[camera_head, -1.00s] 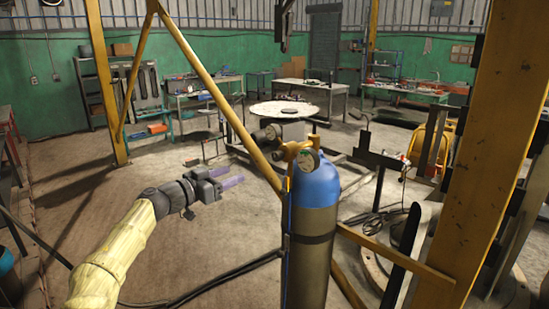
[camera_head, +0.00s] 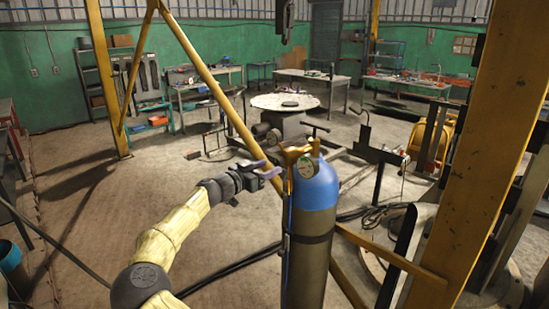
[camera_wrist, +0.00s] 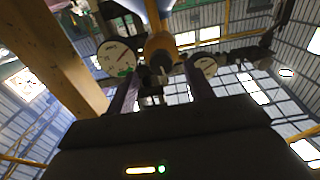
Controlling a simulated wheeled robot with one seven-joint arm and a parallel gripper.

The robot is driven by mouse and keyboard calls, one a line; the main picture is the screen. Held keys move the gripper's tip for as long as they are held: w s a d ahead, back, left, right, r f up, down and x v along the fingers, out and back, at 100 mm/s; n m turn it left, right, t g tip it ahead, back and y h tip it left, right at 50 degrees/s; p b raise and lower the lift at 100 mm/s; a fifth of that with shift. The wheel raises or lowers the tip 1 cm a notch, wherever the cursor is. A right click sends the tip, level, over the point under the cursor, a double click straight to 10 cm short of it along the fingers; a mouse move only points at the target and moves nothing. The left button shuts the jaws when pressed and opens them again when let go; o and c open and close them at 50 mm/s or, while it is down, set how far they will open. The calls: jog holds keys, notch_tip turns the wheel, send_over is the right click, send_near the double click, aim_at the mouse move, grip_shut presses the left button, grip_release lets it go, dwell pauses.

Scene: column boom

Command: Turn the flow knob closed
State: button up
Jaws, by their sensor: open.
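A gas cylinder (camera_head: 318,187) with a blue top and dark body stands upright in the middle of the head view. A brass regulator (camera_head: 292,154) with a round gauge (camera_head: 307,167) sits at its top. My gripper (camera_head: 273,169) is just left of the regulator, its purple fingers open and pointing at it. In the wrist view, the brass regulator body (camera_wrist: 160,47) lies beyond the open fingers, with a white gauge (camera_wrist: 117,57) to the left and a smaller gauge (camera_wrist: 204,68) to the right. A small dark part between the fingertips may be the flow knob; contact cannot be told.
A yellow post (camera_head: 490,150) and a slanting yellow brace (camera_head: 215,85) frame the cylinder. A round table (camera_head: 285,101) and a black stand (camera_head: 380,160) are behind. Dark hoses cross the floor. The floor at left is mostly clear.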

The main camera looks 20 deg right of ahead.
aim_at(276, 163)
jog(key=p+x, duration=0.1)
jog(key=x, duration=0.2)
jog(key=shift+r, duration=0.2)
jog(key=shift+w+d+f+p, duration=0.2)
jog(key=shift+w+d+p, duration=0.1)
jog(key=shift+d, duration=0.25)
jog(key=c, duration=1)
jog(key=shift+o, duration=0.2)
